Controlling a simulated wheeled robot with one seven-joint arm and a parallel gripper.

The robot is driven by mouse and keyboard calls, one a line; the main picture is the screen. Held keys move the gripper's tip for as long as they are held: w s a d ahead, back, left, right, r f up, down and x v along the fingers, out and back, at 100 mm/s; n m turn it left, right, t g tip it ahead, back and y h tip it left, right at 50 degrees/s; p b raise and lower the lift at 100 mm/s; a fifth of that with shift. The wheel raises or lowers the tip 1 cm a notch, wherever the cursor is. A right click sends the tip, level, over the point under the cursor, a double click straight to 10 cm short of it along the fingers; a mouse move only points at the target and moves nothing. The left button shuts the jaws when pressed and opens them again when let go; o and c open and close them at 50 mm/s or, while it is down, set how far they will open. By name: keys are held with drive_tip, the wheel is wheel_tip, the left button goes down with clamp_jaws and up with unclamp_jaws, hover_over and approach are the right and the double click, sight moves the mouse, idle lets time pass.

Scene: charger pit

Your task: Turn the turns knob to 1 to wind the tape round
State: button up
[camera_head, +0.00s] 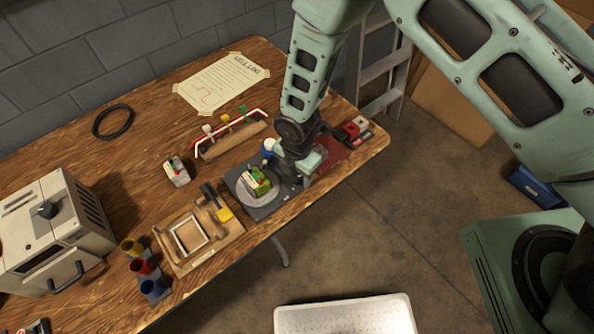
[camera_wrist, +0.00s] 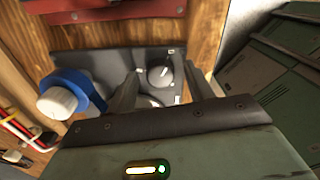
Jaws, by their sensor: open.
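In the wrist view the dark panel of the tape winder carries a round grey knob (camera_wrist: 160,75) with a pale pointer line and white marks around it. The marks are too small to read, so I cannot tell which is the turns knob. A second round knob (camera_wrist: 148,101) sits nearer, partly hidden by my gripper. My gripper (camera_wrist: 160,70) is open, its fingers either side of the upper knob in the picture; contact cannot be told. A blue tape roll with a white cap (camera_wrist: 62,101) is left. In the head view a green-and-white block (camera_head: 257,181) rests on the grey turntable (camera_head: 243,196).
A red mat (camera_head: 333,157) with small items lies beyond the winder. A beige machine (camera_head: 50,230) stands at left. The table edge is close to the winder.

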drive_tip(key=shift+c, duration=0.3)
drive_tip(key=c, duration=0.9)
